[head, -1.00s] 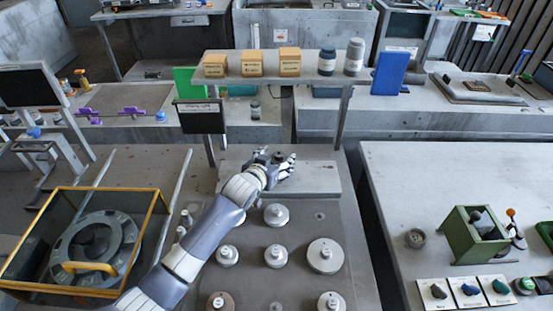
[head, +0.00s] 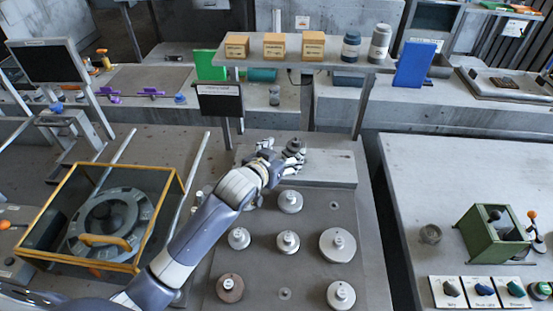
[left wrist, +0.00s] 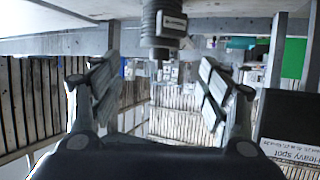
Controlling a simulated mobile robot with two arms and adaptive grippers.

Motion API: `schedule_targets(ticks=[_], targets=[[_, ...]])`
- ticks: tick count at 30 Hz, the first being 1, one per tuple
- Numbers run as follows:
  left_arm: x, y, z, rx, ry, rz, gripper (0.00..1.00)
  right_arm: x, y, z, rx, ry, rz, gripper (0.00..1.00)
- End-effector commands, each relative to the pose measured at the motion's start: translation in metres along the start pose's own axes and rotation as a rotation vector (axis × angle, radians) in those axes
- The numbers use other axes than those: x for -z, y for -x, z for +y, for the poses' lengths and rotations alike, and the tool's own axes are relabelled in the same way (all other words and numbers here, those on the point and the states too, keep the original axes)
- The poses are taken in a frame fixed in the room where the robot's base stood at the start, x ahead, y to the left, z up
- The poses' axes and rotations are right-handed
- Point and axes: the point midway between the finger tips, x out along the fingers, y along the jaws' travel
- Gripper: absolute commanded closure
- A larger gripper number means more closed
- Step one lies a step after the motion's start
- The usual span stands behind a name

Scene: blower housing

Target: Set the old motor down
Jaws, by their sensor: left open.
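The old motor appears to be the small dark grey cylinder (head: 294,146) at the grey ledge (head: 335,166) behind the round weights. In the left wrist view it is a ribbed grey cylinder (left wrist: 163,28) with a pale label, seen inverted and meeting the surface along the top edge. My left gripper (head: 280,158) is open at the motor in the head view. In the left wrist view its fingers (left wrist: 160,95) stand wide apart, with clear space between them and the motor beyond. Whether a finger touches the motor is hard to tell. My right gripper is not in view.
Several round weights (head: 288,242) stand on the dark mat in front of the ledge. A shelf (head: 300,65) with boxes and jars stands behind, with a black sign (head: 219,100) on its left. A yellow-framed case (head: 100,220) is at the left.

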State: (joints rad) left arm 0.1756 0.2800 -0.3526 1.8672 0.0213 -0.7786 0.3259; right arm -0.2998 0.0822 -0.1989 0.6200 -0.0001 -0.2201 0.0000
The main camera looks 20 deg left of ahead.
Motion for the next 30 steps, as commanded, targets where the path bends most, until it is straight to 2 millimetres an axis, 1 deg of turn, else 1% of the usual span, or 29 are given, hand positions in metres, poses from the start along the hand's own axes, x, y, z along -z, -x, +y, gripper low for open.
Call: schedule_targets(ticks=[1,6,11,15,27,30], targets=[[-0.001,0.008,0.0,0.0,-0.001,0.0,0.31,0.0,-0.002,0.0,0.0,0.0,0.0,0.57],[-0.001,0.029,0.0,0.0,0.0,0.0,0.31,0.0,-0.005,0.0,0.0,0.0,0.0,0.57],[0.0,0.04,0.0,0.001,-0.001,0.0,0.31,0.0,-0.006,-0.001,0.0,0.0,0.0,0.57],[0.0,0.043,0.0,0.001,-0.001,-0.001,0.31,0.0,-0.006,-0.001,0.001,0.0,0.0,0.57],[0.0,0.042,0.0,0.001,0.0,-0.001,0.31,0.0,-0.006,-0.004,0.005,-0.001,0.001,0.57],[0.004,0.044,0.0,0.0,0.0,0.0,0.31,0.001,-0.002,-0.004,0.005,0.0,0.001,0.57]])
